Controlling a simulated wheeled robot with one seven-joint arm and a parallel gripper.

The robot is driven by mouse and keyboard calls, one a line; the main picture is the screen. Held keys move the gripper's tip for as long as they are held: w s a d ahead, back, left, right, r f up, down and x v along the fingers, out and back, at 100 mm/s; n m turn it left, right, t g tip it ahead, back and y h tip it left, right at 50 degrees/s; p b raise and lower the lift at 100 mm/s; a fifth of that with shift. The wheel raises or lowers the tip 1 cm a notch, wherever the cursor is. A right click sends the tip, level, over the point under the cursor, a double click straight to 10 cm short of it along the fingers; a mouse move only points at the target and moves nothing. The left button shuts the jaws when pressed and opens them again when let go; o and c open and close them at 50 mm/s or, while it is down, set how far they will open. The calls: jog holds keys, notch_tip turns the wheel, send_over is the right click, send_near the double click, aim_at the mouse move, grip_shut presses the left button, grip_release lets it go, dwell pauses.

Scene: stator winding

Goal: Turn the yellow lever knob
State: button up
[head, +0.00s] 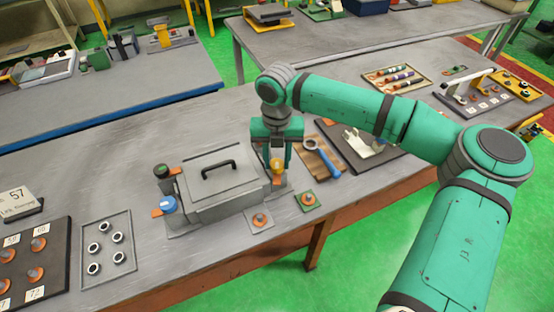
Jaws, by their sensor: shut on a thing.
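The yellow lever knob (277,165) is at the right end of a grey box (225,204) with a black handle on its lid. My gripper (276,160) points down over the knob and is shut on it. The fingers partly hide the knob, and its lever is hard to make out behind them. My green arm reaches in from the right.
A blue knob (168,204) and a dark cylinder (162,172) stand at the box's left end. A blue-handled tool (322,156) lies on a brown board to the right. A tray of rings (122,277) is at left. Small orange-topped plates (260,220) lie in front.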

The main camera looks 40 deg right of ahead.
jog(key=n, duration=0.5)
jog(key=shift+d+f+n, duration=0.1)
jog(key=shift+n, duration=0.2)
jog(key=n, duration=1.1)
jog(key=shift+n, duration=0.4)
jog(key=n, duration=0.4)
jog(key=shift+s+n, duration=0.1)
jog(key=shift+n, duration=0.3)
jog(key=o, duration=1)
jog(key=shift+o, duration=0.2)
